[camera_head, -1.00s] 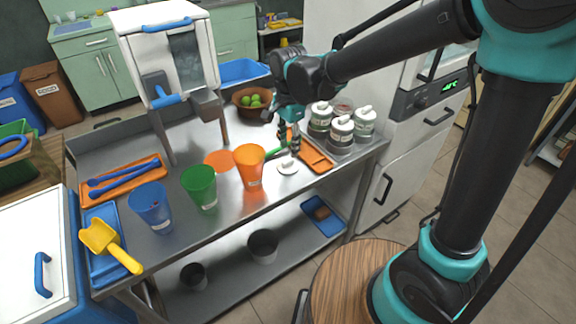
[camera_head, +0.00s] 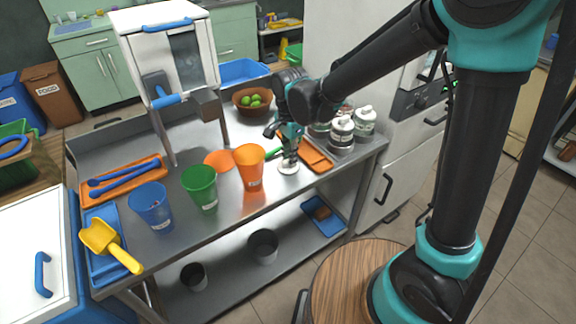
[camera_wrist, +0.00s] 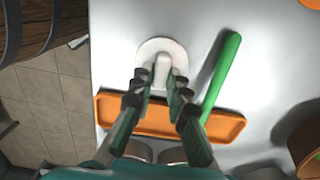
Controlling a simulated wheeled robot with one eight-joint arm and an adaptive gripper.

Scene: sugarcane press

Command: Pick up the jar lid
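The white jar lid (camera_wrist: 150,48) lies flat on the metal counter, a round disc with a raised knob. In the head view the lid (camera_head: 289,169) sits right of the orange cup, near the counter's front edge. My gripper (camera_wrist: 160,80) is over the lid with its fingers apart, one on each side of the knob. A narrow gap seems to show between the fingertips and the knob. In the head view my gripper (camera_head: 288,161) points down onto the lid and hides part of it.
A green-handled tool (camera_wrist: 222,70) lies right of the lid, close to my fingers. An orange tray (camera_wrist: 226,127) is behind it. The orange cup (camera_head: 249,168) stands just left.

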